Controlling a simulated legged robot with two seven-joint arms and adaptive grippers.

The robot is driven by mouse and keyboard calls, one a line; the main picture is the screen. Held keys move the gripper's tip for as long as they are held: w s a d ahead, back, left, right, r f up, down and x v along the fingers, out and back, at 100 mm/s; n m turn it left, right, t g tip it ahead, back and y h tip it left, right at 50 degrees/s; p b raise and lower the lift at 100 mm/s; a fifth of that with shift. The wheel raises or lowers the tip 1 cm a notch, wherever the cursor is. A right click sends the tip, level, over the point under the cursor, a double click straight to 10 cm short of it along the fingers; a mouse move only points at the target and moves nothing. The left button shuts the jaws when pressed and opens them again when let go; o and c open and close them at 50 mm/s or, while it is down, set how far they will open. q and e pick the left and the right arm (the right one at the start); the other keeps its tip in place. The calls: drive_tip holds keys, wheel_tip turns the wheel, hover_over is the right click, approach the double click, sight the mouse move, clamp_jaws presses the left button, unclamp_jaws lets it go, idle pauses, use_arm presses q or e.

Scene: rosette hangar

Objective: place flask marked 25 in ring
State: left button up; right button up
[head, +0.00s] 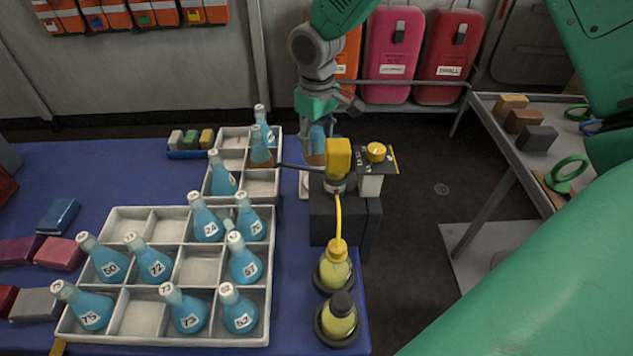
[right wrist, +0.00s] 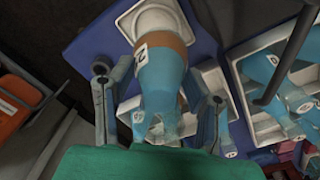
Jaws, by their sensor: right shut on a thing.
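My right gripper (head: 322,112) is shut on a blue flask (head: 316,142) with a brown band low on its body, beyond the dark block at the table's far right. In the right wrist view the flask (right wrist: 160,80) stands between the two fingers of the gripper (right wrist: 158,95), its neck toward the camera. Only part of its label shows, a digit like a 2, so I cannot read 25 in full. A white round piece, seemingly the ring (right wrist: 150,20), lies just past the flask's base; a sliver of it shows in the head view (head: 303,186). I cannot tell whether they touch. My left gripper is out of view.
A large white tray (head: 117,320) and a smaller one (head: 246,141) hold several blue flasks on the blue table (head: 110,165). A yellow-topped device (head: 339,160) with a dark arm stands close by my right gripper. Two yellow flasks (head: 337,268) stand at the right edge.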

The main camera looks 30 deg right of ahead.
sight(321, 124)
drive_tip(key=f, duration=0.1)
drive_tip(key=d+f, duration=0.1)
drive_tip(key=f, duration=0.1)
drive_tip(key=d+f, duration=0.1)
drive_tip(key=f, duration=0.1)
drive_tip(key=shift+f, duration=0.25)
drive_tip(key=shift+a+f, duration=0.1)
drive_tip(key=shift+f, duration=0.2)
drive_tip(key=shift+a+f+b, duration=0.25)
drive_tip(key=shift+f, duration=0.3)
drive_tip(key=shift+a+f+b, duration=0.2)
drive_tip(key=shift+a+f, duration=0.05)
drive_tip(key=shift+f, duration=0.3)
drive_tip(key=shift+a+f, duration=0.2)
drive_tip(key=shift+c, duration=0.8)
drive_tip(key=o, duration=1.1)
drive_tip(key=shift+d, duration=0.15)
drive_tip(key=shift+d+f, duration=0.1)
drive_tip(key=shift+d, duration=0.25)
drive_tip(key=r, duration=0.3)
drive_tip(key=r+p, duration=0.1)
drive_tip(key=r, duration=0.6)
drive_tip(key=shift+a+r, duration=0.25)
drive_tip(key=shift+r, duration=0.15)
drive_tip(key=shift+d+r+p, duration=0.1)
drive_tip(key=shift+r+p, duration=0.2)
drive_tip(key=shift+r, duration=0.35)
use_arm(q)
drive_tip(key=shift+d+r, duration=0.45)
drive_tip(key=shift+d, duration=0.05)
